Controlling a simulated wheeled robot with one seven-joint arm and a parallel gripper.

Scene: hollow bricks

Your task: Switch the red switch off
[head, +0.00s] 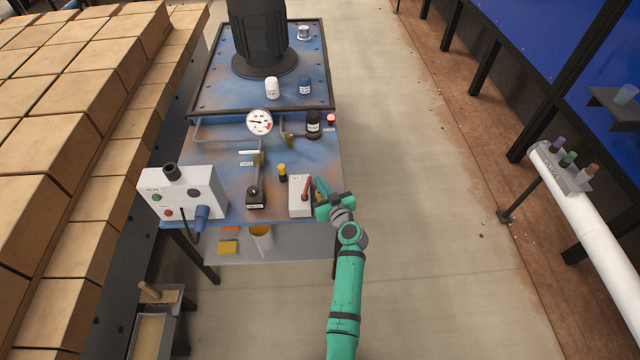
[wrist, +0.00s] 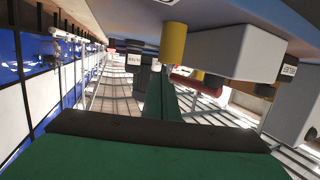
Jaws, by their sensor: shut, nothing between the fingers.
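A light grey switch box (head: 298,207) with a red lever (head: 307,186) stands near the front right of the blue worktable (head: 220,150). My green gripper (head: 318,190) is at the box's right side, with its tips close beside the lever. The head view does not show whether they touch. The fingers are shut with nothing between them. In the wrist view, which looks upside down, the shut green fingers (wrist: 161,98) point forward past a grey box (wrist: 236,50). A red part (wrist: 188,82) shows just beside them, partly hidden.
A yellow-topped part (head: 282,170) and a black lever valve (head: 256,190) stand left of the box. A control box (head: 185,194) with buttons is at the left front corner. A gauge (head: 260,122) and dark bottle (head: 314,124) stand behind.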

